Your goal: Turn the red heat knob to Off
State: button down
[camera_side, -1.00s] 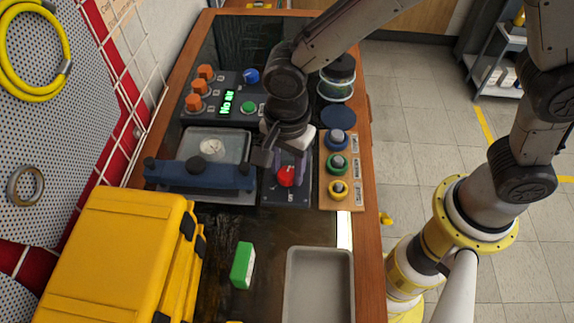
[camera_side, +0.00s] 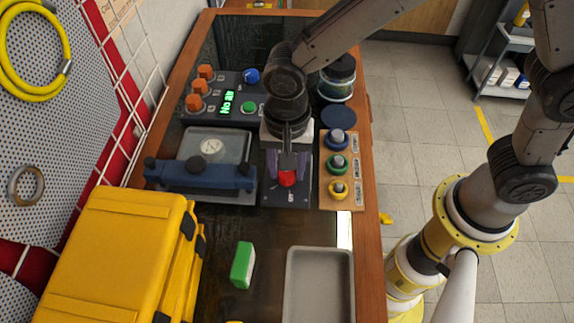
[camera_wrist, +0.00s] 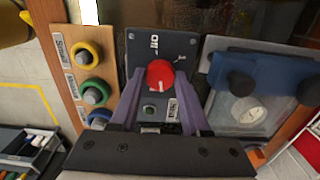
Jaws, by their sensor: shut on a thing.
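The red heat knob (camera_side: 287,179) sits on a dark panel (camera_side: 273,200) in the middle of the bench. The red knob also shows in the wrist view (camera_wrist: 160,77), with a small pale mark on its face. A white "Off" label (camera_wrist: 153,43) is on the panel beyond the knob in the wrist view. My gripper (camera_side: 289,176) comes down over the panel; its purple fingers (camera_wrist: 159,80) are on the two sides of the knob, shut on it. In the side view the gripper hides part of the panel.
A blue clamp bar (camera_side: 200,177) over a gauge is close on the left. A control box (camera_side: 217,92) reads "No air". A green block (camera_side: 242,265) and grey tray (camera_side: 319,254) lie nearer the front.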

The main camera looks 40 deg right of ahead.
jog(key=n, duration=0.4)
jog(key=shift+n, duration=0.3)
jog(key=n, duration=0.4)
jog(key=shift+r+n, duration=0.1)
jog(key=shift+n, duration=0.2)
jog(key=n, duration=0.4)
jog(key=shift+a+n, duration=0.1)
jog(key=shift+n, duration=0.2)
jog(key=n, duration=1.3)
jog(key=shift+n, duration=0.3)
jog(key=n, duration=0.4)
jog(key=shift+n, duration=2.8)
